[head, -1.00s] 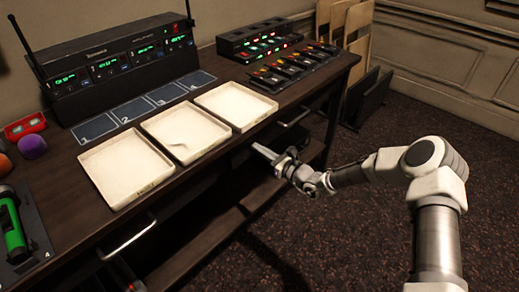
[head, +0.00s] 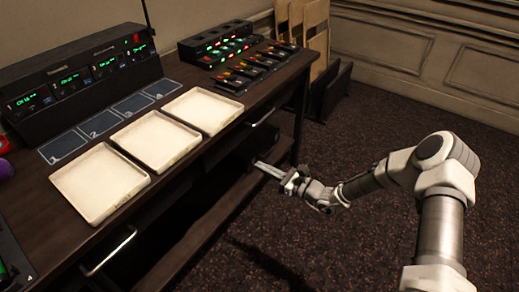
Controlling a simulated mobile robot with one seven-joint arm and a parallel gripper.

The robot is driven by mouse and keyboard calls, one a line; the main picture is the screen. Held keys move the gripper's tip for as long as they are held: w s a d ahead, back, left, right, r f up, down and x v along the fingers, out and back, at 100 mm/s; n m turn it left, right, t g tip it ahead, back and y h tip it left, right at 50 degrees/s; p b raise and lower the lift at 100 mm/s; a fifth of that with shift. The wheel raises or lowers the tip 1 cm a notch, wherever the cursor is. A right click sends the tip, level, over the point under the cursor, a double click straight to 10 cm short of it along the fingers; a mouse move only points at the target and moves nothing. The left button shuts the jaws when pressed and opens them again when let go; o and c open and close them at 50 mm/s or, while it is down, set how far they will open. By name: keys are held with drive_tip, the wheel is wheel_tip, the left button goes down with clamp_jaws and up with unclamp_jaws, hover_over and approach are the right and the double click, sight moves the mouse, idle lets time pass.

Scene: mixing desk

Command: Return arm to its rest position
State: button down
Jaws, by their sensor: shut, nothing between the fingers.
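My gripper (head: 261,167) is shut and empty. It hangs in front of the desk, below the level of the desktop, and points left toward the open space under the desk. It is apart from the drawer handles and the trays. My arm (head: 440,175) rises at the right of the picture and bends over toward the desk, with its forearm low over the carpet.
The desk (head: 40,235) holds three empty white trays (head: 155,143), numbered pads (head: 98,123), a black radio rack (head: 80,75) and a lit charger unit (head: 215,45). Handles (head: 108,252) jut from its front. Wooden panels (head: 317,35) lean by the wall. Carpet (head: 330,260) is clear.

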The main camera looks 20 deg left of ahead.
drive_tip(key=s+d+r+n+g+h, duration=0.3)
drive_tip(key=s+r+n+g, duration=0.1)
drive_tip(key=s+r+n, duration=0.25)
drive_tip(key=s+d+r+n+g+h, duration=0.3)
drive_tip(key=s+r+n+g, duration=0.15)
drive_tip(key=r+n, duration=0.35)
drive_tip(key=s+d+r+n+t+h, duration=0.45)
drive_tip(key=s+d+r, duration=0.4)
drive_tip(key=d, duration=0.25)
drive_tip(key=s+d+r+n+t+h, duration=0.3)
drive_tip(key=s+d+r+h, duration=0.35)
drive_tip(key=s+d, duration=0.4)
wheel_tip(320, 180, up, 17)
drive_tip(key=w+d+p, duration=0.1)
drive_tip(key=p, duration=1.5)
drive_tip(key=shift+w+d+p, duration=0.3)
drive_tip(key=shift+w, duration=0.1)
